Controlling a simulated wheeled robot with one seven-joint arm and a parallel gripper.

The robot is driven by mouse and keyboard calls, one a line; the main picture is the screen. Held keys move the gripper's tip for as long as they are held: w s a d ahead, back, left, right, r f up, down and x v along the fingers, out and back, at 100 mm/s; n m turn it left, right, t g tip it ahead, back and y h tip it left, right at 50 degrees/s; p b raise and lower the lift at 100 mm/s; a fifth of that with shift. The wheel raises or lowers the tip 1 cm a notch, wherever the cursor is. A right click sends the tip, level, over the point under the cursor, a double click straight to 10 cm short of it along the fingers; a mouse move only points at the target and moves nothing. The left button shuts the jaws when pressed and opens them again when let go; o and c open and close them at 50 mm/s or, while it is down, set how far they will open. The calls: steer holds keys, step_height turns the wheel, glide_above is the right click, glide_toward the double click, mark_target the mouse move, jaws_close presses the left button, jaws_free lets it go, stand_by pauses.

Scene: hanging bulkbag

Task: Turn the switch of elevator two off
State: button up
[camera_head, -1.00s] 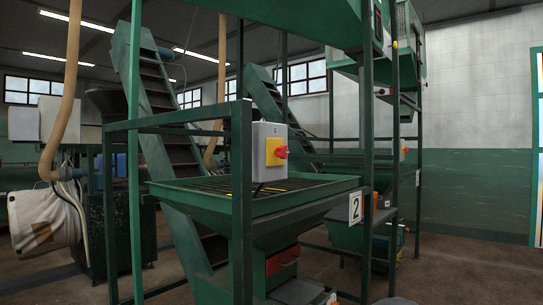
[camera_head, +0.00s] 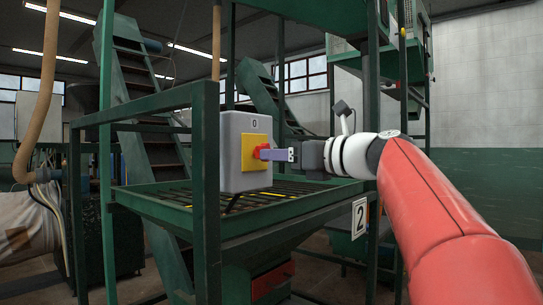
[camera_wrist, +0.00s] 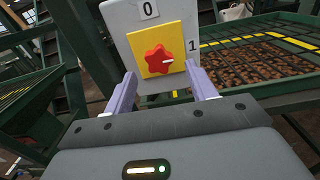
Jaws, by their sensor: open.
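The switch is a grey box (camera_head: 232,180) with a yellow plate (camera_head: 248,152) and a red knob (camera_head: 263,152). It stands by the hopper grating. In the wrist view, the red star-shaped knob (camera_wrist: 158,58) has a white mark pointing right, towards the "1" on the box; a "0" is above the yellow plate (camera_wrist: 172,34). My gripper (camera_head: 266,154) reaches in from the right, its fingertips at the knob. In the wrist view, my gripper (camera_wrist: 160,76) is open, one lilac finger each side of the knob. I cannot tell whether they touch it.
A plate with "2" (camera_head: 359,215) hangs on the green hopper frame. A green upright (camera_head: 206,200) stands left of the switch box. The hopper grating (camera_wrist: 262,58) shows brown contents below its bars. Conveyor stairs (camera_head: 150,110) rise behind.

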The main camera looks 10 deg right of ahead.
steer(key=shift+x, duration=1.6)
steer(key=shift+c, duration=0.5)
steer(key=c, duration=0.9)
steer(key=shift+n, duration=0.3)
steer(key=shift+w+d+r+n+b, duration=0.1)
steer(key=shift+n+b, duration=0.25)
steer(key=shift+n, duration=3.95)
steer(key=shift+d+r+n+b, duration=0.1)
steer(key=shift+n+b, duration=0.25)
steer(key=shift+n, duration=3.95)
